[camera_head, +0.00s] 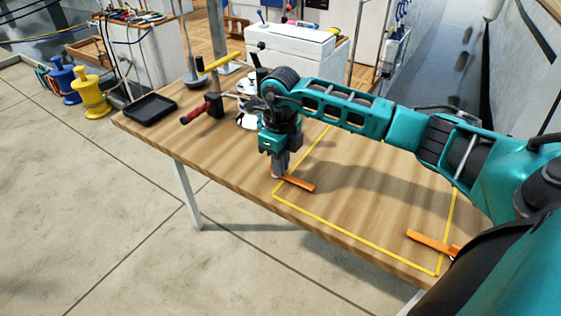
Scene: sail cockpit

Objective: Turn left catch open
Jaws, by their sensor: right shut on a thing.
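My right gripper (278,174) points down at the near edge of the wooden table and is shut on the end of the orange left catch (299,183). The catch is a flat orange bar at the near left corner of a yellow outline (340,234). Its free end points to the right and slightly toward the near edge. The gripped end is partly hidden by the fingers. A second orange catch (428,241) lies at the near right corner of the outline, partly covered by my arm. My left gripper is not in view.
The wooden table (225,160) carries a black tray (150,109) at its left end. A red-handled tool (196,112), a yellow-handled hammer (219,61) and white items stand behind my gripper. Yellow and blue bollards stand on the floor at left.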

